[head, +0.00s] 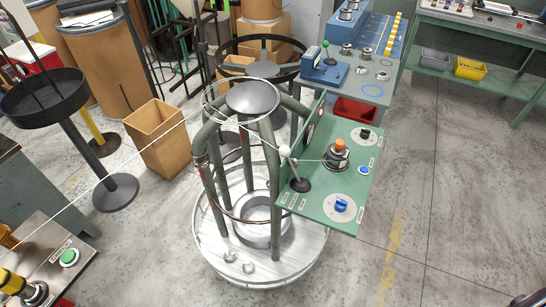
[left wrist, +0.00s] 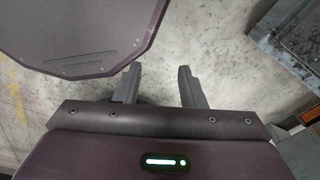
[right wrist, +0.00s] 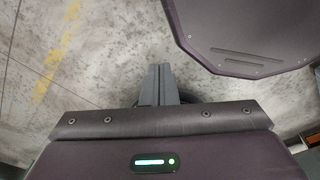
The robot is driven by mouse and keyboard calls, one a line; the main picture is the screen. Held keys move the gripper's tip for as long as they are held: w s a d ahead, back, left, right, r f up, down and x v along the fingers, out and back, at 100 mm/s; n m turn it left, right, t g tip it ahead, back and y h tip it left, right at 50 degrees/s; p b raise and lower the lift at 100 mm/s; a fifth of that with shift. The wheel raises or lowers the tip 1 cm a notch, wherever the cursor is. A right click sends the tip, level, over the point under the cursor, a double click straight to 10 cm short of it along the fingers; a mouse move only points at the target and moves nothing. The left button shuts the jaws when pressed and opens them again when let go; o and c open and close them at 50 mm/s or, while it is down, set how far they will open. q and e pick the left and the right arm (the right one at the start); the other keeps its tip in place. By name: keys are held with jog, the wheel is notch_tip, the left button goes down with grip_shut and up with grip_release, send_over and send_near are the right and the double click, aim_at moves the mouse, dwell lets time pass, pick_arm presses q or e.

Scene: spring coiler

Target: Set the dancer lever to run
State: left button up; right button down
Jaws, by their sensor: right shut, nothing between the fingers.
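On the green panel (head: 318,204) in the head view, a lever with a white ball knob (head: 285,152) rises from a black base (head: 300,185). It leans toward the upper left, and small labels lie beside its base, too small to read. I take it for the dancer lever, though no readable name confirms it. Neither gripper shows in the head view. In the left wrist view my left gripper (left wrist: 158,85) is open and empty above the floor. In the right wrist view my right gripper (right wrist: 157,84) is shut and empty above the floor.
The panel also carries an orange-topped knob (head: 340,145), a blue knob (head: 341,205) and a black knob (head: 365,133). A green tubular frame (head: 205,175) on a round base (head: 228,268) stands left of it. A wire crosses from the left. Floor at right is clear.

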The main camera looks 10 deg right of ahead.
jog(key=w+a+r+n+t+p, duration=0.2)
jog(key=w+a+r, duration=0.2)
jog(key=w+r, duration=0.8)
jog(key=w+a+r+n+t+p, duration=0.1)
jog(key=w+a+r+t+p, duration=0.15)
jog(key=w+r, duration=1)
jog(key=w+a+r+n+t+y+p, duration=0.1)
jog(key=w+a+r, duration=0.15)
jog(key=r, duration=0.65)
jog(key=w+a+r+n+t+p, duration=0.1)
jog(key=w+r, duration=0.2)
jog(key=r, duration=0.6)
jog(key=w+a+r+n+t+h, duration=0.3)
jog(key=w+a+r+n+t, duration=0.4)
jog(key=n, duration=0.4)
jog(key=shift+w+r+n+t, duration=0.3)
jog(key=shift+w+r+t, duration=0.35)
jog(key=shift+t, duration=0.2)
jog(key=shift+f, duration=0.1)
